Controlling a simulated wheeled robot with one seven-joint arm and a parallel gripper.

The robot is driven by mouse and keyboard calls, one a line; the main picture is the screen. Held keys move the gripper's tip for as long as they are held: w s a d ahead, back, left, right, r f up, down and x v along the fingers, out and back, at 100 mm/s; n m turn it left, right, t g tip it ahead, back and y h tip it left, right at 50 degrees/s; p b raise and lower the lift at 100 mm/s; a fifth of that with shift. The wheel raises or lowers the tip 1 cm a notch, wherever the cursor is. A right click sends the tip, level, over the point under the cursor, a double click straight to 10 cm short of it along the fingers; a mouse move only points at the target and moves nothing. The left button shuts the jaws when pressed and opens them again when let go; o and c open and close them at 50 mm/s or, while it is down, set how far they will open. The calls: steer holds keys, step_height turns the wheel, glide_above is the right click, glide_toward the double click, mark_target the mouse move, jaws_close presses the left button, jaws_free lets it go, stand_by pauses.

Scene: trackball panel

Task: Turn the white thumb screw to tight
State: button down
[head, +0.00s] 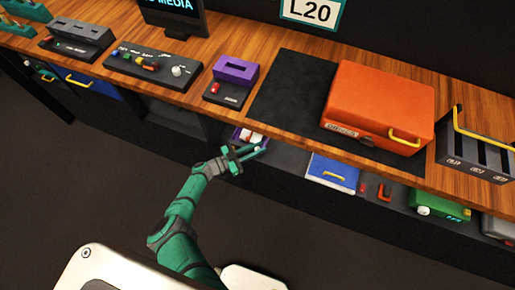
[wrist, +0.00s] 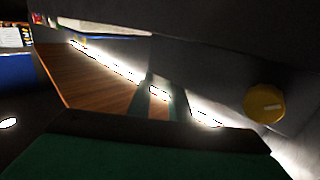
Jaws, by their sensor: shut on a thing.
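A purple unit with white parts (head: 244,133) sits on the dark front below the worktop, left of centre in the head view. The white piece (head: 257,138) at my fingertips looks like the white thumb screw; it is small and partly covered. My green gripper (head: 261,148) reaches up to it from below and is shut on it. The screw's turn angle and any marks around it cannot be read. In the wrist view the grip is not clear, and a round yellow knob (wrist: 263,103) shows at the right on a grey surface.
The wooden worktop (head: 285,39) overhangs just above my gripper. On it stand an orange case (head: 378,100), a purple-topped box (head: 235,71) and a panel with a white knob (head: 177,71). A blue drawer (head: 332,172) and a green box (head: 440,206) lie right along the lower front.

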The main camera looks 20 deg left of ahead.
steer(key=shift+d, duration=0.1)
stand_by(0.3)
steer(key=c, duration=1.6)
jaws_free()
steer(key=shift+s+a, duration=0.25)
steer(key=shift+a, duration=0.1)
steer(key=v, duration=1)
